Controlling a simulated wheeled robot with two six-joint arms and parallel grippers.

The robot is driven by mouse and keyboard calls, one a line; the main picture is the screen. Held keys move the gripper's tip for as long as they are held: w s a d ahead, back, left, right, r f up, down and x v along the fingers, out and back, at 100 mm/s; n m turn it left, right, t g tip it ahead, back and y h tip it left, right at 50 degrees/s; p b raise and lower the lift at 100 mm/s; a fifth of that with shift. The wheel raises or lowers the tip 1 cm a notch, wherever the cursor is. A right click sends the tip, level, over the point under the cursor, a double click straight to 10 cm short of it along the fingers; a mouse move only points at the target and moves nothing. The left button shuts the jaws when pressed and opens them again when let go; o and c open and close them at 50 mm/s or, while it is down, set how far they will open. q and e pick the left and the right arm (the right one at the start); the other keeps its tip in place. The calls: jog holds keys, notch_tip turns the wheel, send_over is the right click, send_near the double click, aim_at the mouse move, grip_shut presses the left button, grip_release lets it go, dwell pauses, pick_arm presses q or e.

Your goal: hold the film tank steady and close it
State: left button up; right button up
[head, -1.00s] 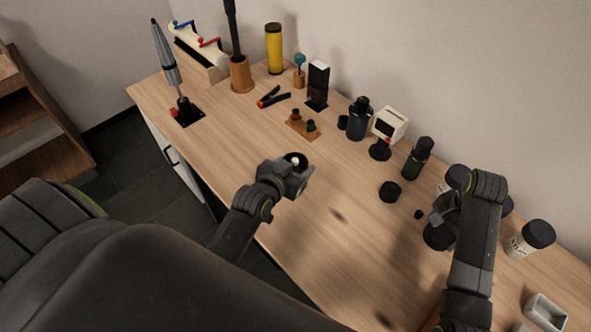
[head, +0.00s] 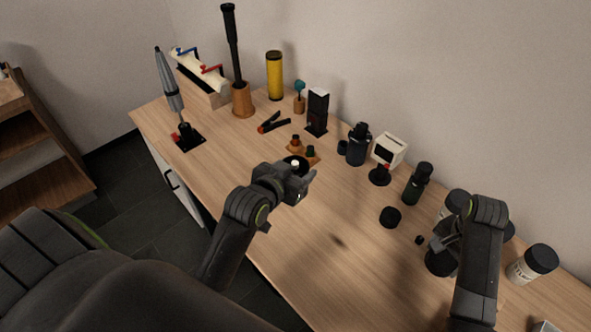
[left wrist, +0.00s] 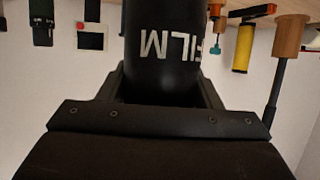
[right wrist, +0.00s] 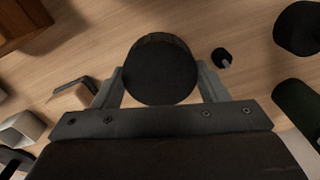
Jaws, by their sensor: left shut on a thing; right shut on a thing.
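The film tank is a black cylinder with white "FILM" lettering, seen in the left wrist view (left wrist: 165,50). My left gripper (head: 298,178) is shut around it and holds it above the table's front part. In the head view its round top (head: 293,162) shows a pale centre. My right gripper (head: 437,250) is shut on a black round cap with a ridged rim (right wrist: 160,70), low at the right side of the table. In the head view this cap (head: 440,263) is partly hidden by my right arm. The two grippers are well apart.
Another black round piece (head: 390,217) and a small black knob (head: 419,240) lie between the grippers. Dark bottles (head: 357,145), a white timer-like box (head: 389,150) and a labelled jar (head: 531,264) line the back. The table (head: 310,240) is clear in front.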

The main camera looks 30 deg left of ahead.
pick_arm(q)
jog(key=c, duration=0.6)
jog(key=shift+o, duration=0.2)
